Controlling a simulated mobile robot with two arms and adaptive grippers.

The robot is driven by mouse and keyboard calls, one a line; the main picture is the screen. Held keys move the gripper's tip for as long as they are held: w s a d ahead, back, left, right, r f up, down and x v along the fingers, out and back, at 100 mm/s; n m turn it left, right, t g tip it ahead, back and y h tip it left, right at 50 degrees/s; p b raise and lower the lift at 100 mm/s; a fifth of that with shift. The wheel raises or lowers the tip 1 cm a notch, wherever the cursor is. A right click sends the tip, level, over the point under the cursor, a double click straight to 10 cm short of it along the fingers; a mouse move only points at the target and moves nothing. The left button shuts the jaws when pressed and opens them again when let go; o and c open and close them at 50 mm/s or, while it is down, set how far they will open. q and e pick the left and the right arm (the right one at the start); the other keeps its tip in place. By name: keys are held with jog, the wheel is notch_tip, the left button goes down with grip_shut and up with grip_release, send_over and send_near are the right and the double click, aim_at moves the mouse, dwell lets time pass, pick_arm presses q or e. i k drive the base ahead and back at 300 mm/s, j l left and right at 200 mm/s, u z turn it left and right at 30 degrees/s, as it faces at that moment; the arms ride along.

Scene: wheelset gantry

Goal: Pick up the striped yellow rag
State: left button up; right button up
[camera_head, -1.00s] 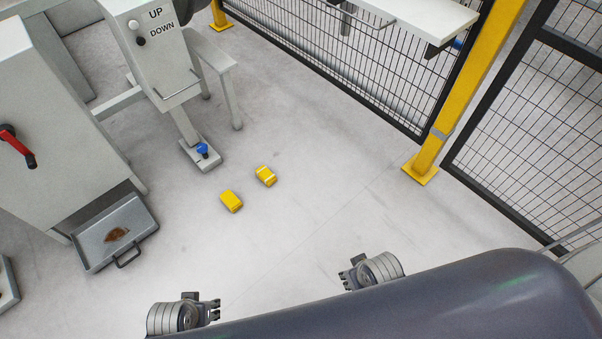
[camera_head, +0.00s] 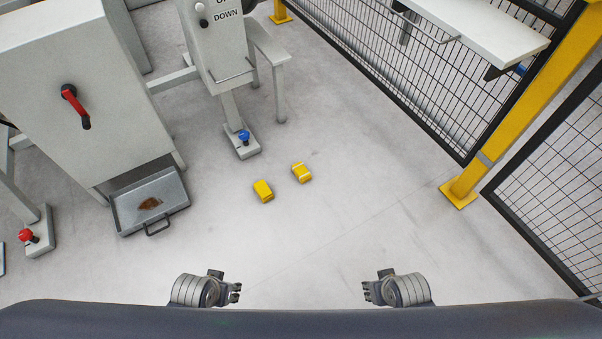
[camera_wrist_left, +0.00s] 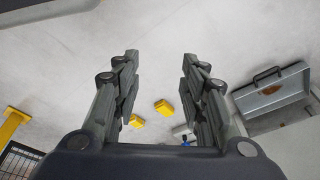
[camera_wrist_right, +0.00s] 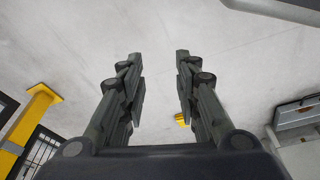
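The striped yellow rag (camera_head: 301,172) lies on the grey floor in the head view, a small yellow block shape with a pale stripe. A plain yellow rag (camera_head: 263,191) lies just left of it, apart from it. Two yellow pieces show between the fingers in the left wrist view, too small to make out a stripe. My left gripper (camera_head: 238,292) is open and empty, at the near side, well short of the rags. My right gripper (camera_head: 367,292) is also open and empty, at the near right. One yellow piece is partly behind its finger in the right wrist view.
A metal tray (camera_head: 122,213) with a brown patch sits at the left by a grey cabinet (camera_head: 45,100) with a red handle. A pedestal foot with a blue knob (camera_head: 244,136) stands behind the rags. A yellow post (camera_head: 480,160) and mesh fence stand right. Floor before the rags is clear.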

aim_at(303, 174)
jog(key=i+j+z, duration=0.25)
jog(key=i, duration=0.25)
jog(key=i+j+z, duration=0.25)
jog(key=i, duration=0.3)
jog(key=i+j+z, duration=0.2)
jog(key=i, duration=0.3)
